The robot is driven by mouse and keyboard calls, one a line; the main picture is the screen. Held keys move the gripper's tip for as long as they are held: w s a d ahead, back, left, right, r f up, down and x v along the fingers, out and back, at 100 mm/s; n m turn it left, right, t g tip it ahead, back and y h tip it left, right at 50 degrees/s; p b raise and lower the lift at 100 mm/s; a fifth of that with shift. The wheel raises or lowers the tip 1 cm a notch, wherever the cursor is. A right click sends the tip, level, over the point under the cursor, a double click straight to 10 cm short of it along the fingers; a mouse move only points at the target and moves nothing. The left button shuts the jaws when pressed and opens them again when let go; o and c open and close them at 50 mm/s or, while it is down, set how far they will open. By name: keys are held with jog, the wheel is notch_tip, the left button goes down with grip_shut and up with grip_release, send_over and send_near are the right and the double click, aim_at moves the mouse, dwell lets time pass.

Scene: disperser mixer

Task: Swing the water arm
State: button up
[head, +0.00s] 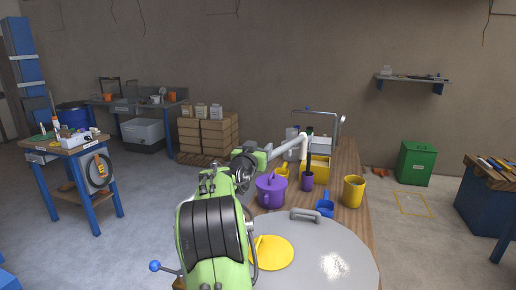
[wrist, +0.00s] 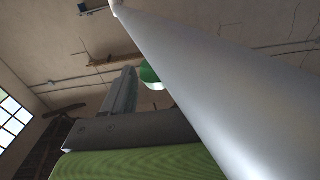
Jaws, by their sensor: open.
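A pale grey tube that looks like the water arm (head: 284,150) reaches to the right over the bench in the head view and ends in a white downturned tip. In the wrist view a long smooth grey tube (wrist: 225,95) crosses close to the camera from top centre to lower right. My gripper (wrist: 150,88) is open there, with a green body, a dark grey edge and one grey finger showing. The other finger is hidden, seemingly behind the tube. I cannot tell whether gripper and tube touch. In the head view the green and black arm hides much around the tube's near end.
A round grey lid (head: 335,250) with a handle fills the front, with a yellow disc (head: 271,252) on it. The wooden bench holds a purple pot (head: 270,191), a yellow cup (head: 353,191), a blue cup (head: 325,207) and a purple cup (head: 307,181). Open floor lies left.

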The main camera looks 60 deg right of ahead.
jog(key=shift+c, duration=0.4)
grip_shut()
